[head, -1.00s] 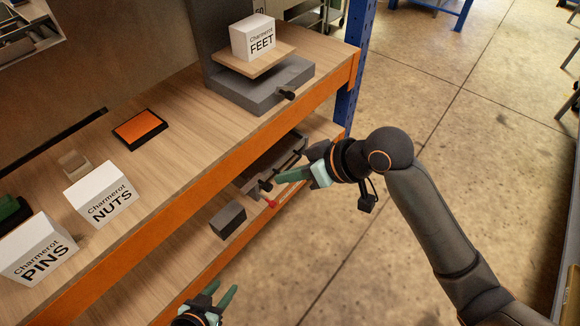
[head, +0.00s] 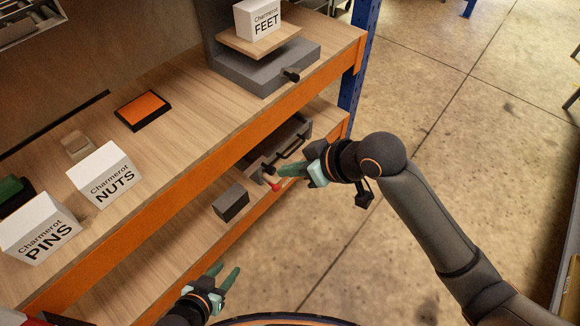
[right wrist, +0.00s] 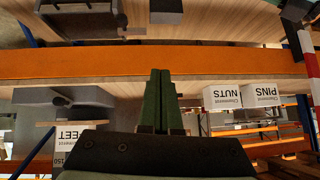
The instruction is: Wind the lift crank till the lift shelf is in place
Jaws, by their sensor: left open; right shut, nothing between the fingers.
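The lift is a grey base (head: 262,72) at the right end of the upper shelf, and its wooden lift shelf (head: 240,42) sits a little above that base. The black lift crank (head: 291,74) sticks out of the base's front; it also shows in the right wrist view (right wrist: 62,100). My right gripper (head: 281,171) is shut and empty, below and in front of the crank, apart from it, near the lower shelf. Its closed green fingers (right wrist: 160,78) show in the right wrist view. My left gripper (head: 226,271) is open and empty at the bottom.
A white FEET box (head: 258,19) stands on the lift shelf. A grey device with a black handle (head: 293,146) and a red knob (head: 276,187) sits beside my right gripper. The orange shelf edge (head: 230,140) lies between gripper and crank.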

